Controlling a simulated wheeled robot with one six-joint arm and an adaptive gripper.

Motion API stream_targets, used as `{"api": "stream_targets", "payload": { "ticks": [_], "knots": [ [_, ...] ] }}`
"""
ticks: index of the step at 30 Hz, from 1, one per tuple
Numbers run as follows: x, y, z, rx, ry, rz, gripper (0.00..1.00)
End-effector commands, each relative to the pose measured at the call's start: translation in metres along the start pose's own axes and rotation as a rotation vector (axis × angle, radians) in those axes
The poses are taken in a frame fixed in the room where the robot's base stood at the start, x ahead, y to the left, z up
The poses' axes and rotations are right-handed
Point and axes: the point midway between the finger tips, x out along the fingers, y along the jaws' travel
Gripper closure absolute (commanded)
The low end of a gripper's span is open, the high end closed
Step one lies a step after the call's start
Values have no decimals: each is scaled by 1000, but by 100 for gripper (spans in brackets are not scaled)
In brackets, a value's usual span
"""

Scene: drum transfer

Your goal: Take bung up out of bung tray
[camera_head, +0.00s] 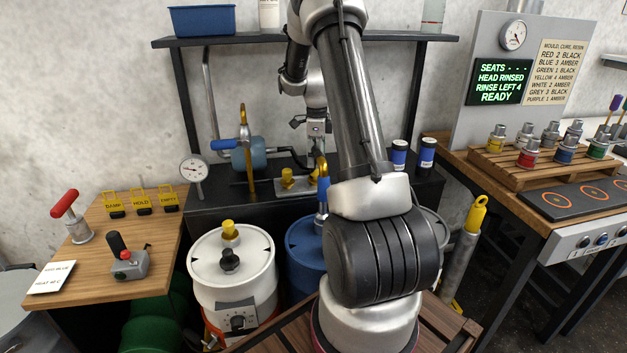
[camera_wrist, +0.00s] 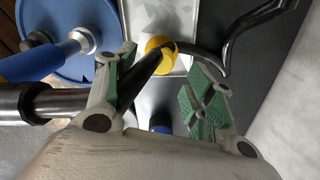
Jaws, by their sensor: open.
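A yellow bung (camera_head: 287,175) stands in the light metal bung tray (camera_head: 308,186) on the dark bench. In the wrist view the bung (camera_wrist: 158,52) lies near the tray's edge (camera_wrist: 184,62), ahead of my fingers and roughly between their tips. My gripper (camera_wrist: 162,88) is open, with green pads on its fingers, and nothing is held between them. A gap to the bung seems to remain, but its depth is hard to judge. A dark bar partly crosses the view beside the bung.
A blue drum (camera_head: 303,240) with a metal fitting and blue handle stands in front of the tray; the handle (camera_wrist: 40,62) is close to my left finger. A blue-handled valve (camera_head: 222,144) stands to the left.

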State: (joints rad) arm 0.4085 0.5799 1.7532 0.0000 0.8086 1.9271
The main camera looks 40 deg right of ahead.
Motion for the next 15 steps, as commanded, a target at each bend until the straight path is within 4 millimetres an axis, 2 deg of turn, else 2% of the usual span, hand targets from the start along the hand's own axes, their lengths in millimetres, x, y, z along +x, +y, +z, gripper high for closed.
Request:
{"api": "stream_targets", "payload": {
  "ticks": [9, 15],
  "knots": [
    [47, -1, 3, -1, 1, 2, 46],
    [54, -1, 3, 0, 0, 0, 46]
  ]
}}
